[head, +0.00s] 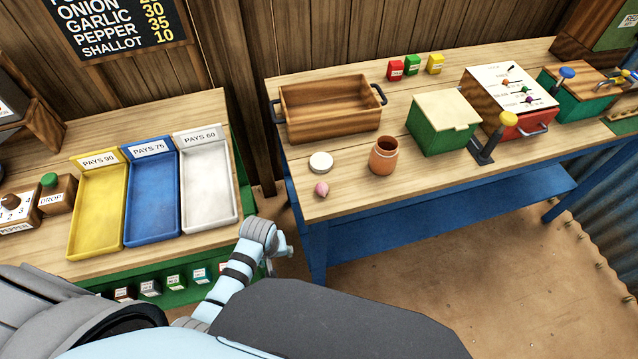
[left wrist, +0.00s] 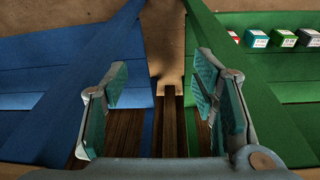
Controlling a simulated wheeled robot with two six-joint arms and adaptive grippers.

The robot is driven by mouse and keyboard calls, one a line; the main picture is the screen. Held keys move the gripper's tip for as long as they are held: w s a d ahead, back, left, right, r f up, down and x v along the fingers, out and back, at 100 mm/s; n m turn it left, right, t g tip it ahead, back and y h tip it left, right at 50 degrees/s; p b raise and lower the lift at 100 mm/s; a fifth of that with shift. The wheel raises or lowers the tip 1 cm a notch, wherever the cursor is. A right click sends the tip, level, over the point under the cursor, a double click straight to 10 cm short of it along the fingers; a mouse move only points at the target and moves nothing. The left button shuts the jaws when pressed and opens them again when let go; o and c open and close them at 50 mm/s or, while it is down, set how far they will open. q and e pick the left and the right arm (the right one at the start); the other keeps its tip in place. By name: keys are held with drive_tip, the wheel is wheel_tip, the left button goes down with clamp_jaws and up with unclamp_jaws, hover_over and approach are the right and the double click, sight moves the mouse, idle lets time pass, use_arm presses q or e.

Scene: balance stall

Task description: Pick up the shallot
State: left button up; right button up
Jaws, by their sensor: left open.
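The shallot (head: 321,189) is a small pink bulb lying near the front left corner of the right-hand wooden table, just in front of a round white lid (head: 321,162). My left gripper (head: 280,250) is in the gap between the two counters, below and to the left of the shallot and apart from it. In the left wrist view its fingers (left wrist: 164,90) are spread wide with nothing between them. The shallot does not show in that view. My right gripper is not in view.
An orange-brown jar (head: 384,156) stands right of the shallot, and a wooden crate (head: 330,110) behind it. A green box (head: 441,125) stands farther right. Yellow, blue and white trays (head: 207,194) fill the left counter. The blue table edge (left wrist: 110,90) and green counter (left wrist: 235,70) flank the gripper.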

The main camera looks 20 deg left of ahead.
use_arm(q)
drive_tip(key=w+d+r+n, duration=0.1)
drive_tip(key=w+r, duration=0.2)
drive_tip(key=r, duration=0.3)
drive_tip(key=w+d+r+n, duration=0.1)
drive_tip(key=w+r+n, duration=0.15)
drive_tip(key=r, duration=0.35)
drive_tip(key=n, duration=0.5)
approach(323, 187)
drive_tip(key=shift+g+h, duration=0.3)
drive_tip(key=shift+h, duration=0.1)
drive_tip(key=f, duration=0.3)
drive_tip(key=w+f+b, duration=0.1)
drive_tip(key=f, duration=0.2)
drive_tip(key=f+b, duration=0.1)
drive_tip(key=f, duration=0.3)
drive_tip(key=shift+w+a, duration=0.15)
drive_tip(key=shift+w, duration=0.25)
drive_tip(key=shift+c, duration=1.1)
drive_tip(key=c, duration=0.7)
